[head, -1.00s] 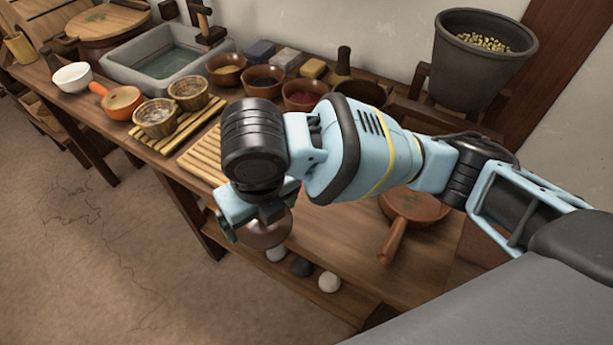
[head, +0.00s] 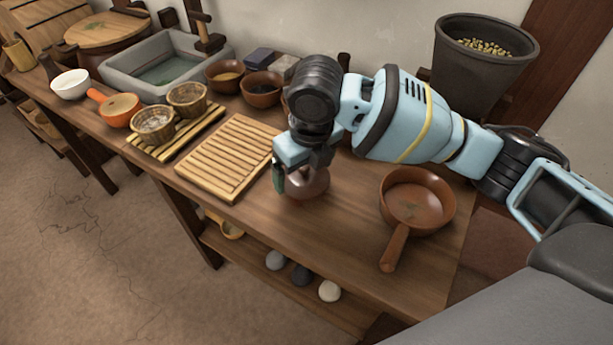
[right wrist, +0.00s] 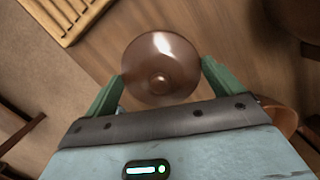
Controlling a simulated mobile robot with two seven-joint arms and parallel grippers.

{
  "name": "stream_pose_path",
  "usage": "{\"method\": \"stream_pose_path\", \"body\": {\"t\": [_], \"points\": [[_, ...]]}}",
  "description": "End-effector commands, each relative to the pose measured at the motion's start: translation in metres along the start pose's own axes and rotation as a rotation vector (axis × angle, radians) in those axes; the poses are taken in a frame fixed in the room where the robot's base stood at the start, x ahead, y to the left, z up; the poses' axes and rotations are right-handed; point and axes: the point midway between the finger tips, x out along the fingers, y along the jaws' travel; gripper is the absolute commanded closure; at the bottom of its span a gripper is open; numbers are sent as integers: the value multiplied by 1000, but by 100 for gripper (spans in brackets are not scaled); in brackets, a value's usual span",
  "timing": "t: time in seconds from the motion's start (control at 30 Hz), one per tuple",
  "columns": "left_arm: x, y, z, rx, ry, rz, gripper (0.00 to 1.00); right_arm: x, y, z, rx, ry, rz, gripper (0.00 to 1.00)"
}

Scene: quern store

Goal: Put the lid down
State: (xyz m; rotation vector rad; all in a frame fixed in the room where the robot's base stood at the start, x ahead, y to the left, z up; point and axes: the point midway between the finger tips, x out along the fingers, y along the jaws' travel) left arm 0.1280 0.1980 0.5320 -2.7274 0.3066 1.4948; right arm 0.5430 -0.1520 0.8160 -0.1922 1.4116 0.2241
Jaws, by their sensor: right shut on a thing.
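The lid (head: 311,186) is round, brown and glossy, and it also shows in the right wrist view (right wrist: 160,55) with a small knob at its middle. My right gripper (head: 292,181) is shut on the lid, with green fingers at its two sides in the right wrist view. The lid is over the bare wooden table, between the slatted board and the brown pan. I cannot tell whether it touches the tabletop. The gripper hides part of the lid in the head view. My left gripper is in neither view.
A slatted wooden board (head: 222,167) lies left of the lid. A brown long-handled pan (head: 418,197) stands to the right. Bowls (head: 261,89) and a stone basin (head: 163,72) stand farther back. Bare table (head: 330,235) lies in front, up to its edge.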

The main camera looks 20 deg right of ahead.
Motion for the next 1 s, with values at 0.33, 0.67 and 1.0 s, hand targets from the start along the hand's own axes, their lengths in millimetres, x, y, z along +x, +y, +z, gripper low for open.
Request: {"method": "stream_pose_path", "body": {"t": [0.33,0.67,1.0], "points": [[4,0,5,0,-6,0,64,37,-7,-3,1,0,-1,32],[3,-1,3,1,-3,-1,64,38,-7,-3,1,-1,-2,32],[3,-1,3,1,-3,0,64,38,-7,-3,1,-1,-2,0]]}}
